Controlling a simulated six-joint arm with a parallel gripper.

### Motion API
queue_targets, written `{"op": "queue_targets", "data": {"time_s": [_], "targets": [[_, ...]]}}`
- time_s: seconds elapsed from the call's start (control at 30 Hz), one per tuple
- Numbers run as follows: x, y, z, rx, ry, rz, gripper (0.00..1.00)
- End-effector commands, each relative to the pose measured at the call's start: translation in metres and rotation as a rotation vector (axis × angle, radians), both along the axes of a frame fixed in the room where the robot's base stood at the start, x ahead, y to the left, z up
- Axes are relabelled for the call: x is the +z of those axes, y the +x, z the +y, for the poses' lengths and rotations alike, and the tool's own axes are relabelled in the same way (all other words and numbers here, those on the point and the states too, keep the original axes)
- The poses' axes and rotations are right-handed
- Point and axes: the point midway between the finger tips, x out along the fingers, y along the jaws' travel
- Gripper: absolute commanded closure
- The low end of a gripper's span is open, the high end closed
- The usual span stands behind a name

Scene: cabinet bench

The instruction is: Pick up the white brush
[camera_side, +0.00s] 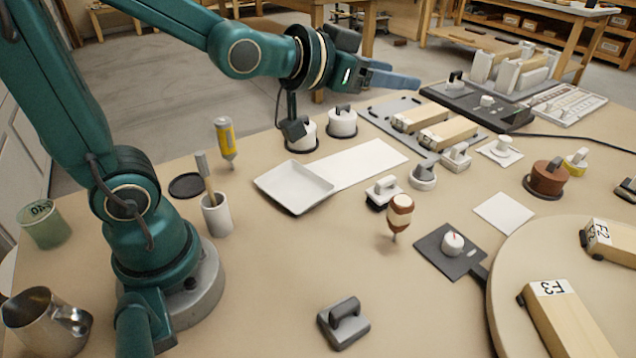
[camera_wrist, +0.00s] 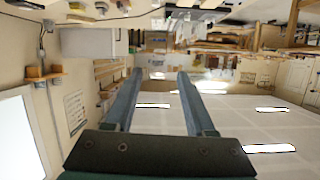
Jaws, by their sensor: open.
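A small white block with a handle and a dark underside (camera_side: 382,191), which looks like the white brush, sits on the bench near the middle in the side view. A similar white handled block (camera_side: 456,156) stands farther back to the right, so I cannot be certain which is the brush. My gripper (camera_side: 400,77) is high above the back of the bench, pointing right, well apart from both. In the wrist view my gripper (camera_wrist: 160,75) has its two fingers spread with nothing between them. That view shows only the room, tipped over, and no brush.
A white tray (camera_side: 294,187) and white sheet lie left of the brush. A grey handled block (camera_side: 343,324) sits at the front. Wooden blocks on a grey plate (camera_side: 386,122) are behind.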

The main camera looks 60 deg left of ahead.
Motion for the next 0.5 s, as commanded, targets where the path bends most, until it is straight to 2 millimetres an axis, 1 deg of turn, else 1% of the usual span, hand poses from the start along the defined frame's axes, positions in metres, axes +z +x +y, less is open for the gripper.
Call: {"op": "queue_targets", "data": {"time_s": [0.03, 0.1, 0.2, 0.27, 0.37, 0.47, 0.5], "targets": [[-0.008, 0.013, 0.001, -0.001, 0.001, -0.019, 0.45], [-0.015, 0.028, 0.002, -0.005, 0.002, -0.061, 0.45], [-0.030, 0.044, 0.003, -0.011, 0.001, -0.105, 0.45], [-0.042, 0.052, 0.004, -0.014, -0.001, -0.122, 0.45], [-0.066, 0.061, 0.006, -0.016, -0.009, -0.137, 0.45], [-0.097, 0.066, 0.008, -0.014, -0.018, -0.128, 0.45], [-0.110, 0.066, 0.009, -0.013, -0.022, -0.117, 0.45]]}}
